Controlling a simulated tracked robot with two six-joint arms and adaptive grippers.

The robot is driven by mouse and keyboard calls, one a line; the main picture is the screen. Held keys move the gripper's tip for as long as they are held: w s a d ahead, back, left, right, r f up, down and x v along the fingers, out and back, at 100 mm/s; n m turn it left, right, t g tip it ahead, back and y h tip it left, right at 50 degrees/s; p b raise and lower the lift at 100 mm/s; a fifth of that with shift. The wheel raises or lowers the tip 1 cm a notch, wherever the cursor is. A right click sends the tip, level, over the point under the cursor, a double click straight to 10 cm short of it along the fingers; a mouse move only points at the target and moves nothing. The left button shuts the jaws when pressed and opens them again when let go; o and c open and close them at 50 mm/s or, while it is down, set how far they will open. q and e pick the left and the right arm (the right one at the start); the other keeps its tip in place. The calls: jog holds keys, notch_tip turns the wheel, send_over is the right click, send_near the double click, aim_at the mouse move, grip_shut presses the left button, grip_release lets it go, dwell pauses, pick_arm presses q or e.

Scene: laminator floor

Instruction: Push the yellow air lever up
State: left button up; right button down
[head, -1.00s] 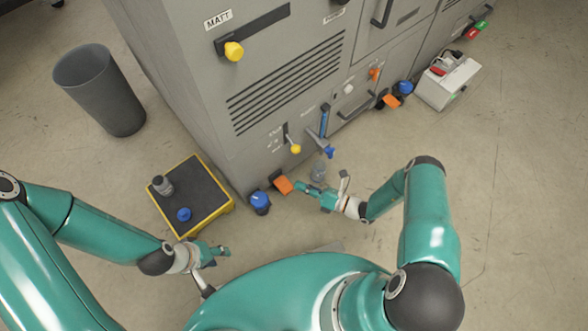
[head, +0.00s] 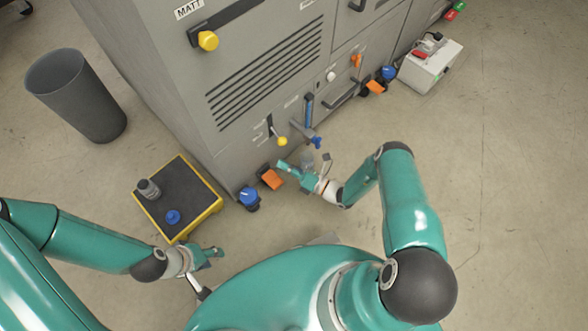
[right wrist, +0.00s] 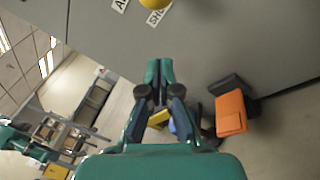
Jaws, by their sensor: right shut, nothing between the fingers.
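The yellow air lever (head: 282,141) is on the lower grey machine front, its yellow knob low and angled down from a dark slot. In the right wrist view the knob (right wrist: 157,4) is cut off by the top edge, above the fingertips. My right gripper (head: 281,164) is just below the knob in the head view, apart from it in the picture. In the right wrist view my right gripper (right wrist: 159,63) has its fingers together and empty. My left gripper (head: 219,252) is low near the yellow-edged platform, away from the lever; its finger opening is too small to tell.
A blue-handled valve (head: 309,112) sits right of the lever. An orange pedal (head: 271,179) and a blue-topped item (head: 249,197) stand at the machine's base. The yellow-edged platform (head: 207,212) holds a bottle and a blue item. A grey bin (head: 76,95) stands left.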

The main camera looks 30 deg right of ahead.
aim_at(277, 136)
jog(key=shift+w+d+r+b, duration=0.1)
jog(key=shift+w+r, duration=0.35)
jog(key=shift+w, duration=0.25)
jog(key=shift+w+d+r+b, duration=0.1)
jog(key=shift+w+r, duration=0.3)
jog(key=shift+w, duration=0.3)
jog(key=shift+w+d+r+b, duration=0.1)
jog(key=shift+w+r, duration=0.35)
jog(key=shift+w, duration=0.25)
jog(key=shift+d, duration=0.1)
